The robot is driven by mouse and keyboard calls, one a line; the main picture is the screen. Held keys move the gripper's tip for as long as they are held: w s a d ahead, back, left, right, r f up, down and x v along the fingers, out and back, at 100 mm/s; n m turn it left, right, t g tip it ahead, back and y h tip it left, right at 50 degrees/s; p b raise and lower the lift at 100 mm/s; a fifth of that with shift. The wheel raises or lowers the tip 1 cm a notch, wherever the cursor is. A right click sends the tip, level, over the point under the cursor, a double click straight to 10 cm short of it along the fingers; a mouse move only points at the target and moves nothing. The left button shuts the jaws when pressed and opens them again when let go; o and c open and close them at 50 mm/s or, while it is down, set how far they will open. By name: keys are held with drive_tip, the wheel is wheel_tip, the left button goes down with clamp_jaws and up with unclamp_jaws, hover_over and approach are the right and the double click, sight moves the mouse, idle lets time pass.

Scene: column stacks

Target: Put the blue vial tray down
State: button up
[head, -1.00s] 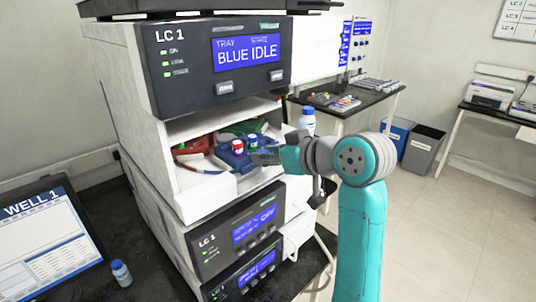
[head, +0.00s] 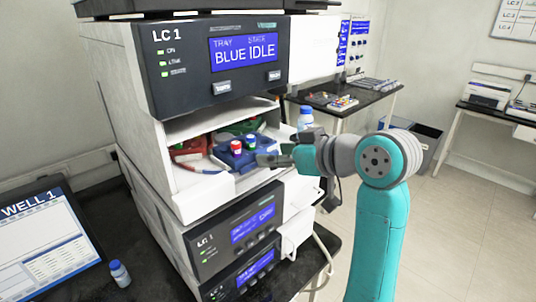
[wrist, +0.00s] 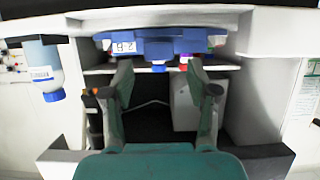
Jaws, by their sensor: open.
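The blue vial tray (head: 232,160) sits in the open bay of the LC 1 stack, towards the right side of the bay. My gripper (head: 262,159) is just right of the tray, at the mouth of the bay. In the wrist view, the tray (wrist: 165,38) shows beyond the fingertips. My gripper (wrist: 160,65) is open there, with nothing between its fingers.
A red tray (head: 188,150) and a green tray (head: 240,127) sit in the same bay, to the left and behind. The bay's walls and ceiling are close around them. A blue-capped bottle (head: 306,119) stands right of the bay; another (head: 119,273) stands on the dark bench.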

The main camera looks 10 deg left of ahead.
drive_tip(key=v, duration=0.8)
drive_tip(key=d+f+m+t+h, duration=0.1)
drive_tip(key=d+f+m+t, duration=0.15)
drive_tip(key=f, duration=0.75)
drive_tip(key=d+f+m+t+h, duration=0.1)
drive_tip(key=f+m, duration=0.3)
drive_tip(key=f, duration=0.6)
drive_tip(key=s+d+f+m+t+h, duration=0.1)
drive_tip(key=s+d+f+m+h, duration=0.15)
drive_tip(key=s+f, duration=0.35)
drive_tip(key=s+d+f+m+t+h, duration=0.1)
drive_tip(key=s+d+f, duration=0.3)
drive_tip(key=f, duration=0.4)
drive_tip(key=s+d+f+m+h, duration=0.1)
drive_tip(key=s+d+f+h, duration=0.2)
drive_tip(key=s, duration=0.4)
drive_tip(key=s+d+f+m+h, duration=0.1)
drive_tip(key=s+d+f, duration=0.25)
drive_tip(key=s, duration=0.45)
drive_tip(key=s+d+r+n+t+h, duration=0.1)
drive_tip(key=s+r, duration=0.2)
drive_tip(key=s, duration=1.5)
drive_tip(key=shift+s+d+r, duration=0.2)
drive_tip(key=shift+r, duration=0.05)
